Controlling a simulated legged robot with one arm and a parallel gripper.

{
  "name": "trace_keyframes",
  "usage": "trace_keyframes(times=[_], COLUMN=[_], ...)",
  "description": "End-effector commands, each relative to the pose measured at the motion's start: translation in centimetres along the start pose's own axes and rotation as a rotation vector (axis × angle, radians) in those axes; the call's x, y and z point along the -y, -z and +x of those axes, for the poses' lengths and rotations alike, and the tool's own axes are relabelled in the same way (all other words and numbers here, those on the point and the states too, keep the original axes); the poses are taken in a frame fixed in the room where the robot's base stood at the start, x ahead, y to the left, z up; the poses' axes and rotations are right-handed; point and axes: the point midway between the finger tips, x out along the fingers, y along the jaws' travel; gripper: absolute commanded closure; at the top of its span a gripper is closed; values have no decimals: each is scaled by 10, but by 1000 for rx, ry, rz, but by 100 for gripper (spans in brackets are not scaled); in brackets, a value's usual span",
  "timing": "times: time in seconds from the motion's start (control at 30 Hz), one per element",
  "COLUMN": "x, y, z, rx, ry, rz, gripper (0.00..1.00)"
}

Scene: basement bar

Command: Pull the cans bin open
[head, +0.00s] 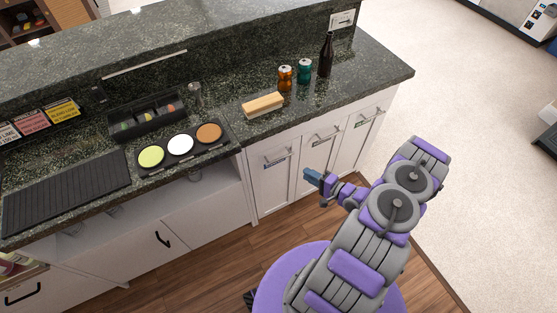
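Three white bin fronts stand side by side under the counter: a left one (272,192), a middle one (318,165) and a right one (360,140). All three look closed, flush with the cabinet. Each has a metal bar handle near its top: left handle (278,160), middle handle (327,138), right handle (371,116). Small coloured labels sit by the handles, too small to read, so I cannot tell which is the cans bin. My gripper (310,177) is in front of the middle front and appears apart from the handles. Its fingers are too small to judge.
The dark stone counter (232,105) overhangs the fronts. On it stand an orange can (285,79), a teal can (304,71), a dark bottle (325,55) and a wooden block-like item (263,105). Wooden floor (225,268) is clear left of me; pale floor lies right.

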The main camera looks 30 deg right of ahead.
Motion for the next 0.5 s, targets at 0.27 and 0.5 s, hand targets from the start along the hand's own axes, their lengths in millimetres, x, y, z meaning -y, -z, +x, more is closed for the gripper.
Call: trace_keyframes(times=[0.27,0.5], x=[0,0], y=[-4,-3], z=[45,82], rx=[5,4], ry=[-1,-1], rz=[-5,-6], gripper=[77,77])
